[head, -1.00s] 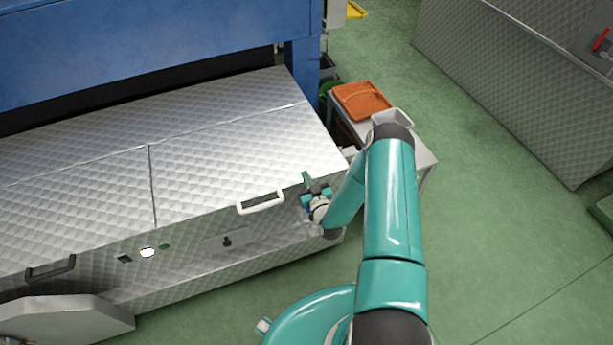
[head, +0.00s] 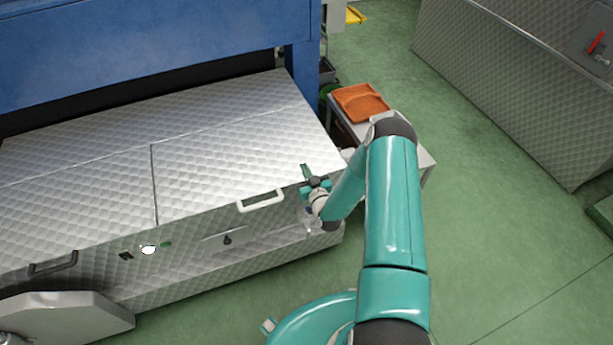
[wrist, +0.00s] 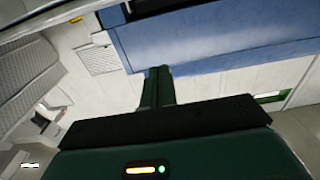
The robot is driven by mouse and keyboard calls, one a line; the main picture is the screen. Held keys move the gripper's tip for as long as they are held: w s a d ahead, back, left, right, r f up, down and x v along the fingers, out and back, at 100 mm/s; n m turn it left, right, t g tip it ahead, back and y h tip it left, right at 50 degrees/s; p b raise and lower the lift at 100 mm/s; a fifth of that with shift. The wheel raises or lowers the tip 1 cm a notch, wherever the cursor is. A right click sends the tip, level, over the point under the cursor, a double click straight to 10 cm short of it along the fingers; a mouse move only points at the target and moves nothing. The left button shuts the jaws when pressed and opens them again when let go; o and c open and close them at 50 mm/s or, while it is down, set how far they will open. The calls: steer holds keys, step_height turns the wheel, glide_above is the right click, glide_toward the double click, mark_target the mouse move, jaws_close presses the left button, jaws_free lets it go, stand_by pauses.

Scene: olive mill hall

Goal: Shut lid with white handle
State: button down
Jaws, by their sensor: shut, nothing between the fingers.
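The lid with the white handle (head: 235,150) is the right-hand quilted steel panel on top of the long machine. It looks lying down, roughly level with the left panel; I cannot tell whether a small gap is left under its front edge. Its white handle (head: 260,201) is on the front edge. My gripper (head: 305,169) is at the lid's front edge, right of the handle, with its green fingers overlapping the lid in the head view. I cannot tell whether they touch it. In the wrist view the fingers (wrist: 158,83) are together with nothing between them.
The left lid (head: 75,185) has a dark handle (head: 53,263). A blue machine housing (head: 150,50) stands behind. An orange tray (head: 360,102) lies on a small table (head: 426,160) beside my arm. Another quilted steel unit (head: 520,90) stands at the right. Green floor is free between.

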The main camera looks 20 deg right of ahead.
steer(key=s+f, duration=0.6)
steer(key=s, duration=0.1)
steer(key=shift+s, duration=0.35)
steer(key=w+r+n+g+y, duration=0.1)
steer(key=w+r+n+g, duration=0.1)
steer(key=w+r, duration=0.5)
step_height(320, 180, up, 25)
steer(key=s+a+g+h, duration=0.1)
steer(key=a+g, duration=0.1)
steer(key=g, duration=0.3)
steer(key=s+a+r+m+g+h, duration=0.1)
steer(key=s+a+r+g, duration=0.15)
steer(key=s+r, duration=0.7)
steer(key=s+a+r+g, duration=0.1)
steer(key=s+a+r, duration=0.4)
steer(key=s, duration=0.7)
steer(key=s+a+r+m+g+y, duration=0.1)
steer(key=s+r+g, duration=0.1)
steer(key=s, duration=1)
steer(key=shift+a+r, duration=0.2)
steer(key=shift+a, duration=0.15)
